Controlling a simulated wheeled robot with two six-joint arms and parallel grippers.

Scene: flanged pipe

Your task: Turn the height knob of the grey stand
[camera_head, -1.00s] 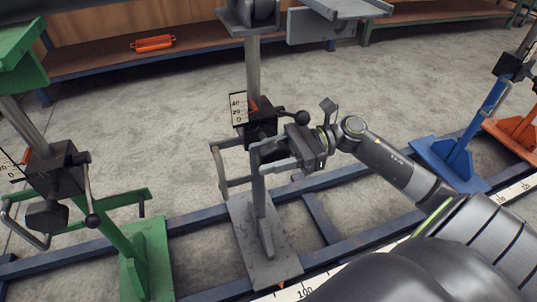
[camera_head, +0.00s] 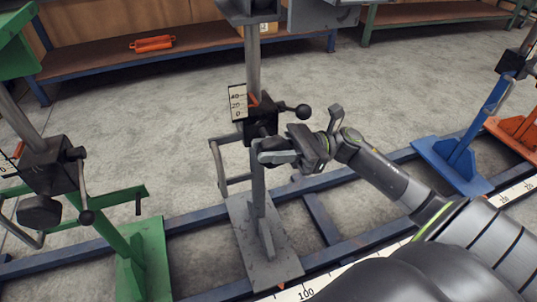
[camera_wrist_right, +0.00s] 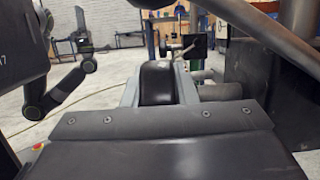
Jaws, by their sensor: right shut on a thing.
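The grey stand (camera_head: 266,246) stands in the middle of the head view, with a black block (camera_head: 257,122) on its post. The black height knob (camera_head: 272,145) sticks out from the front of that block. My right gripper (camera_head: 278,157) reaches in from the right and is shut on the knob, hiding part of it. In the right wrist view the dark knob (camera_wrist_right: 157,83) sits between the two grey fingers. My left arm shows at the left of the right wrist view; its gripper (camera_wrist_right: 80,18) is small and its jaws are unclear.
A scale plate (camera_head: 238,103) and a black ball-ended lever (camera_head: 301,111) sit beside the block. A green stand (camera_head: 146,258) is on the left, a blue stand (camera_head: 453,165) and an orange stand (camera_head: 517,131) on the right. Blue floor rails run below. A bench stands behind.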

